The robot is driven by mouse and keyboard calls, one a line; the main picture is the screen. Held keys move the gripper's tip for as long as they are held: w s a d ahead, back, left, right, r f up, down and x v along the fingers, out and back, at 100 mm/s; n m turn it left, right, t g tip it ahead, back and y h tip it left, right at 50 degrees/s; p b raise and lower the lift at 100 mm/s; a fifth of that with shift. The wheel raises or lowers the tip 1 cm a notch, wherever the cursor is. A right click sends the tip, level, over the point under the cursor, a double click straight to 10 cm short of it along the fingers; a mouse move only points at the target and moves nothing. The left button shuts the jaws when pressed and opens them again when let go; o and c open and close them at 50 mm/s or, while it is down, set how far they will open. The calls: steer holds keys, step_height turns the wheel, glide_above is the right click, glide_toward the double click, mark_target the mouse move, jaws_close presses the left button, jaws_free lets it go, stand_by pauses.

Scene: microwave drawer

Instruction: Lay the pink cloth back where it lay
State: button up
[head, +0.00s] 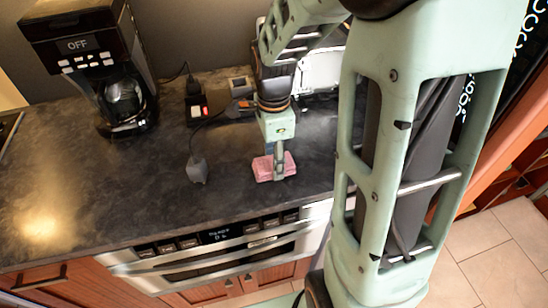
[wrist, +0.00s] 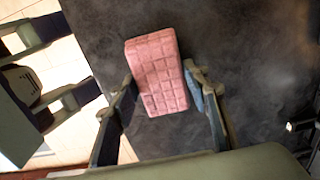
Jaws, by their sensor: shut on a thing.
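The pink cloth (wrist: 157,72) is a folded, block-like piece with a grid pattern. In the wrist view it sits between the two fingers of my gripper (wrist: 168,92), which are shut on its sides. In the head view the pink cloth (head: 262,170) is low over or on the dark countertop, near its front edge, with my gripper (head: 275,168) above and around it. I cannot tell whether the cloth touches the counter.
A coffee maker (head: 118,100) stands at the back left of the dark countertop (head: 110,185). A small grey block (head: 196,170) with a cord lies left of the cloth. A microwave drawer (head: 215,250) is below the front edge. The counter's left front is clear.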

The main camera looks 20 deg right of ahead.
steer(key=shift+f, duration=0.3)
steer(key=o, duration=1.4)
steer(key=shift+o, duration=0.2)
